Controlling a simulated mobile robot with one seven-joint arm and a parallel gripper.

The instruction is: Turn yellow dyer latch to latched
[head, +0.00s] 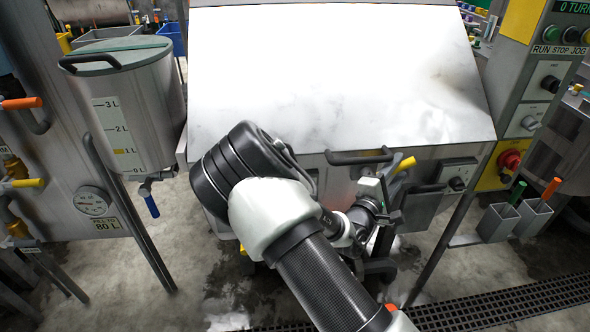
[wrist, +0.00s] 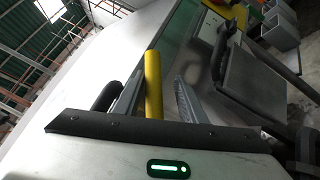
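The yellow latch handle (head: 405,163) is a short rod at the front of the dyer (head: 340,75), just right of the black lid handle (head: 358,157). In the wrist view the yellow latch handle (wrist: 153,85) stands between my two grey fingers. My gripper (wrist: 158,98) is open, with a visible gap between the handle and the right finger. The left finger is close beside the handle; I cannot tell whether it touches. In the head view my gripper (head: 390,190) is just below the handle, and its fingers and the latch base are partly hidden.
A control panel (head: 525,100) with a red knob (head: 509,159) stands at the right. Two small metal holders (head: 498,222) with green and orange handles are below it. A measuring tank (head: 130,110) with a blue-handled tap is at the left. A floor grate (head: 500,303) runs along the lower right.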

